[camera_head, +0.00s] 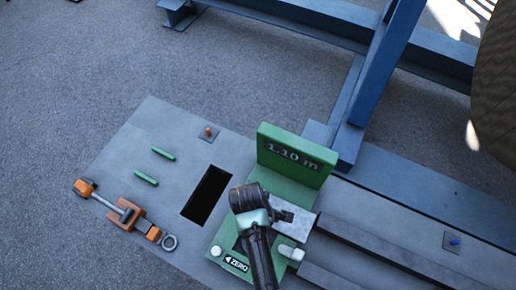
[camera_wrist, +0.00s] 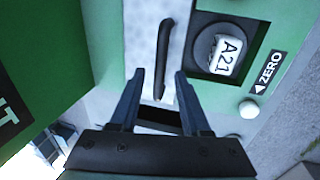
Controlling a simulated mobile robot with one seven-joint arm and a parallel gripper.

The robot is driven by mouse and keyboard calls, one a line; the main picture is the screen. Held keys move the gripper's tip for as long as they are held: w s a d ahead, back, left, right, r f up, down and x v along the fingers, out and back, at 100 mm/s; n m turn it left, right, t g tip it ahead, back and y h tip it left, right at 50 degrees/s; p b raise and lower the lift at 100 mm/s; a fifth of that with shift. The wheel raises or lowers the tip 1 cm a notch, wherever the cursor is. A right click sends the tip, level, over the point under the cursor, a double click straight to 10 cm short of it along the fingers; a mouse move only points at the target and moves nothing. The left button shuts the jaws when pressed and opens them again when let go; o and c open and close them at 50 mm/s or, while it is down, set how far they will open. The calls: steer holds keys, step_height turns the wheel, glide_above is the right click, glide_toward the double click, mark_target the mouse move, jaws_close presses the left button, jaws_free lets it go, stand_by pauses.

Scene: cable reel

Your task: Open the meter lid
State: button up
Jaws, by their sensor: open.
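The green meter (camera_head: 272,182) has an upright display reading "1.10 m" in the head view. A pale grey metal plate with a dark bar handle, which looks like the meter lid (camera_head: 297,229), lies on its base. It also shows in the wrist view (camera_wrist: 146,30), lying flat beside a dark recess. The handle (camera_wrist: 166,45) runs lengthwise along the plate. My gripper (camera_wrist: 160,75) is open, with the handle's lower end between its fingertips. I cannot tell whether the fingers touch it. In the head view my arm hides part of the meter.
A white button (camera_wrist: 249,109) sits beside the ZERO label (camera_wrist: 268,72). A white piece marked A21 (camera_wrist: 226,57) sits in the recess. Left of the meter are a dark slot (camera_head: 207,194), green pegs (camera_head: 146,178) and an orange clamp (camera_head: 129,214). A blue frame (camera_head: 380,75) stands behind.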

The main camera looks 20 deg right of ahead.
steer(key=shift+c, duration=0.4)
jaws_close()
stand_by(0.9)
